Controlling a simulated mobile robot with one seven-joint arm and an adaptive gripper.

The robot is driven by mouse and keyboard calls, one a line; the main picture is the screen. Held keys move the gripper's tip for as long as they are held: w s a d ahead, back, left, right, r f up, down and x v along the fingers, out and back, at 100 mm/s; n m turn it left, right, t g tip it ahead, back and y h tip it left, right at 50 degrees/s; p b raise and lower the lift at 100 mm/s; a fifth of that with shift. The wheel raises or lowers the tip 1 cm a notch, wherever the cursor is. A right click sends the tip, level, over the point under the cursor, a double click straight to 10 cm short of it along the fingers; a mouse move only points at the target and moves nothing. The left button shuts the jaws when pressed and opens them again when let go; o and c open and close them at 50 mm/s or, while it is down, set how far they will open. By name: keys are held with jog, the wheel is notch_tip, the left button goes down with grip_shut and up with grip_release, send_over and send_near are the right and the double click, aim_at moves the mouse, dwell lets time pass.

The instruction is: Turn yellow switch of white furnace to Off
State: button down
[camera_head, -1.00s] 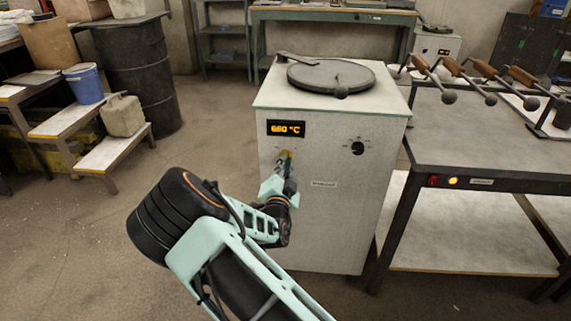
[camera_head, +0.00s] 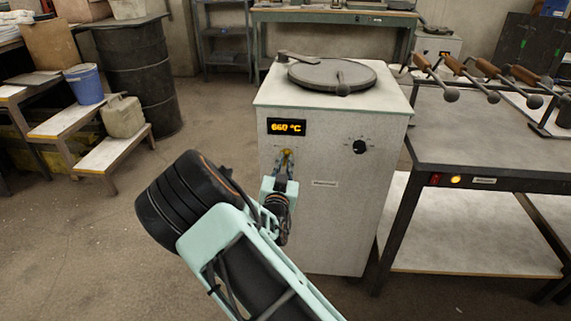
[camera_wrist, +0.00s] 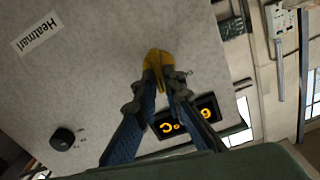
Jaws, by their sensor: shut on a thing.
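The white furnace (camera_head: 335,215) stands in the middle of the head view, its lit display (camera_head: 287,127) showing an orange temperature figure. The yellow switch (camera_head: 287,154) is on its front face below the display. In the wrist view the yellow switch (camera_wrist: 157,60) sits between my fingertips. My gripper (camera_head: 286,166) is shut on it, and the wrist view shows both fingers of my gripper (camera_wrist: 160,76) closed against it. The fingers hide part of the switch, and I cannot read its position marks.
A black knob (camera_head: 359,147) is on the furnace front to the right. A round dark lid (camera_head: 331,76) lies on the furnace top. A metal table (camera_head: 490,130) with ladles stands close on the right.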

jog(key=n, duration=0.5)
jog(key=shift+a+n, duration=0.15)
jog(key=shift+n, duration=0.15)
jog(key=n, duration=0.5)
jog(key=shift+a+f, duration=0.1)
jog(key=shift+n, duration=0.3)
jog(key=c, duration=2)
grip_release()
jog(key=s, duration=1.2)
jog(key=shift+a, duration=0.2)
